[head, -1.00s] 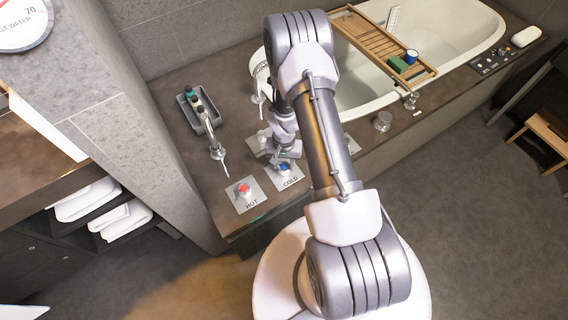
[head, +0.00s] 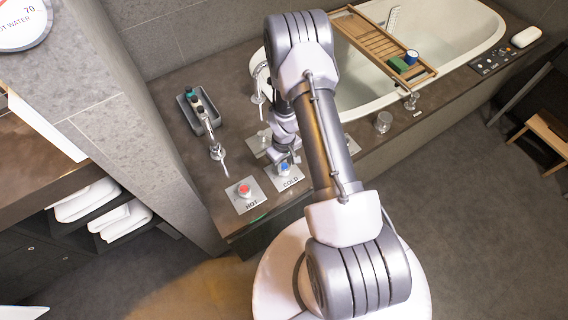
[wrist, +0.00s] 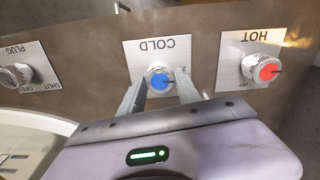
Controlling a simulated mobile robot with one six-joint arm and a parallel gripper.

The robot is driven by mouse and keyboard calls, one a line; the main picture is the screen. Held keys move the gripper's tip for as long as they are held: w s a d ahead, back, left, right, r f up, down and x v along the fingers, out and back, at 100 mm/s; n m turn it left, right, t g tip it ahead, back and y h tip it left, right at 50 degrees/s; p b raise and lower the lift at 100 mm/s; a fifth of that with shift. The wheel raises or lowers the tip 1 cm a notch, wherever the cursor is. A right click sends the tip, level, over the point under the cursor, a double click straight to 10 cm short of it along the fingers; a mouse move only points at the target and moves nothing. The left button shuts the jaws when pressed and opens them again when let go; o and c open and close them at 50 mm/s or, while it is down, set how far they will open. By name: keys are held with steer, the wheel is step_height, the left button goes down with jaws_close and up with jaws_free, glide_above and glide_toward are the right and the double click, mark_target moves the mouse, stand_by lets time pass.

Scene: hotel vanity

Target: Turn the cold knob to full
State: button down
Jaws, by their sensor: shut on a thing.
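The cold knob (wrist: 160,80) has a blue cap with a dark pointer mark and sits on a pale plate (wrist: 130,52) lettered COLD, upside down in the wrist view. My gripper (wrist: 159,90) is shut on the cold knob, with one finger on each side of it. The pointer sits toward the right of the cap in the wrist view.
The hot knob (wrist: 266,71), with a red cap, stands close beside; it also shows in the head view (head: 244,189). The plug knob (wrist: 15,76) is on the other side. A spout (head: 217,152), a bottle tray (head: 190,100) and a glass (head: 383,122) stand on the counter.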

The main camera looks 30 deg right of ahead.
mark_target(284, 166)
steer(key=shift+n, duration=0.5)
steer(key=c, duration=0.9)
jaws_free()
steer(key=shift+o, duration=0.2)
step_height(284, 166, up, 17)
steer(key=p, duration=0.6)
steer(key=shift+r, duration=0.2)
